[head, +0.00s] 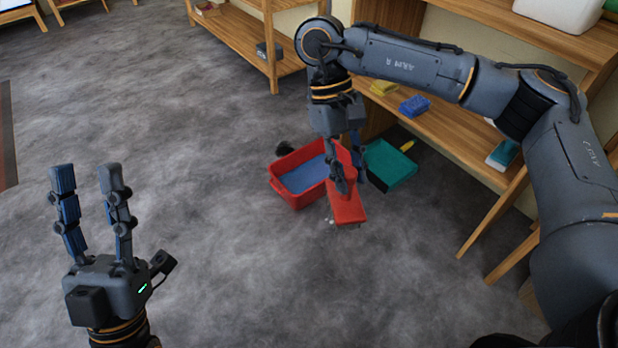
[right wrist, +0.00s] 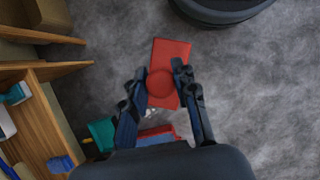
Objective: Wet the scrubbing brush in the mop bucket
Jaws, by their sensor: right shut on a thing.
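The red scrubbing brush (head: 347,212) is in my right gripper (head: 350,186), whose fingers are shut on its round knob. In the right wrist view, the brush (right wrist: 171,52) shows from above, with its knob between the fingers (right wrist: 160,85). The mop bucket (head: 292,197) is red with blue water in it and stands on the floor. The brush is to the right of the bucket and nearer the camera, outside its rim. Its underside is mostly hidden. My left gripper (head: 90,180) is open and empty at the lower left, far from the bucket.
A teal bin or pan (head: 388,167) lies right of the bucket, by the wooden shelf (head: 455,150). Blue (head: 415,105) and yellow (head: 383,88) sponges lie on that shelf. Another wooden shelf (head: 235,38) stands behind. The grey floor at left and front is clear.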

